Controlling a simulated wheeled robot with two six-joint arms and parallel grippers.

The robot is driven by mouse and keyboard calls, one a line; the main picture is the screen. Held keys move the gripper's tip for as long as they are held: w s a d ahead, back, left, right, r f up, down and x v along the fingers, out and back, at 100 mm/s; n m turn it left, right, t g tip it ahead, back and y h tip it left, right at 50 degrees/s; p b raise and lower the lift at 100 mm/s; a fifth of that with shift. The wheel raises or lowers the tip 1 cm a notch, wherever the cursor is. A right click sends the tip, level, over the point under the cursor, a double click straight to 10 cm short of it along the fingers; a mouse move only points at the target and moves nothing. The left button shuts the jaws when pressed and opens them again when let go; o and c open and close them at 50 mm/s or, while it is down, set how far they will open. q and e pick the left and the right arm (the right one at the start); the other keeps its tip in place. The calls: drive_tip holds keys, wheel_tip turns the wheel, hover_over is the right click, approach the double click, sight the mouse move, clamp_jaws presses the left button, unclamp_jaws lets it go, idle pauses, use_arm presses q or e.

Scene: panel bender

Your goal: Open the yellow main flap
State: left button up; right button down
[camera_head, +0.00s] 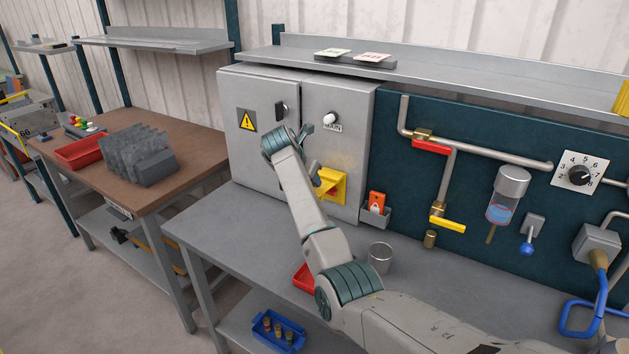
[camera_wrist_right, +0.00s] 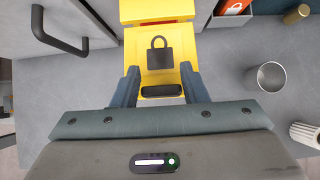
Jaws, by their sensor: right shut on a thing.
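The yellow main flap (camera_head: 341,186) is on the front of the grey cabinet, low on its right door, partly hidden behind my right arm. In the right wrist view the flap (camera_wrist_right: 158,71) shows a black padlock symbol and a dark grip strip at its near edge. My right gripper (camera_wrist_right: 159,92) has a finger on each side of this near part and is shut on it. In the head view this gripper (camera_head: 317,180) is mostly hidden behind my forearm. A little red shows beside the yellow. My left gripper is not in view.
The grey cabinet (camera_head: 258,165) has a black handle (camera_head: 281,112) and a white knob (camera_head: 330,118). An orange item in a grey holder (camera_head: 376,217) hangs right of the flap. A metal cup (camera_head: 380,258) and a red tray (camera_head: 303,278) stand on the bench below.

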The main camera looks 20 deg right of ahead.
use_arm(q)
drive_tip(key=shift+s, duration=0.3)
use_arm(e)
drive_tip(key=shift+s+f, duration=0.1)
drive_tip(key=shift+f, duration=0.2)
drive_tip(key=c, duration=1.2)
unclamp_jaws()
drive_tip(key=shift+c, duration=0.2)
drive_tip(key=o, duration=0.4)
drive_tip(key=shift+d, duration=0.1)
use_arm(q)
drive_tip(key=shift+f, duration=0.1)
use_arm(e)
drive_tip(key=shift+r, duration=0.2)
drive_tip(key=shift+a+r+b, duration=0.25)
drive_tip(key=shift+b, duration=0.05)
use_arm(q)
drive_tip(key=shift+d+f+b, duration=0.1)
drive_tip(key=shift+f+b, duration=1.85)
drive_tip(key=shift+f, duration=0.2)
use_arm(e)
drive_tip(key=v, duration=1)
drive_tip(key=shift+d, duration=0.1)
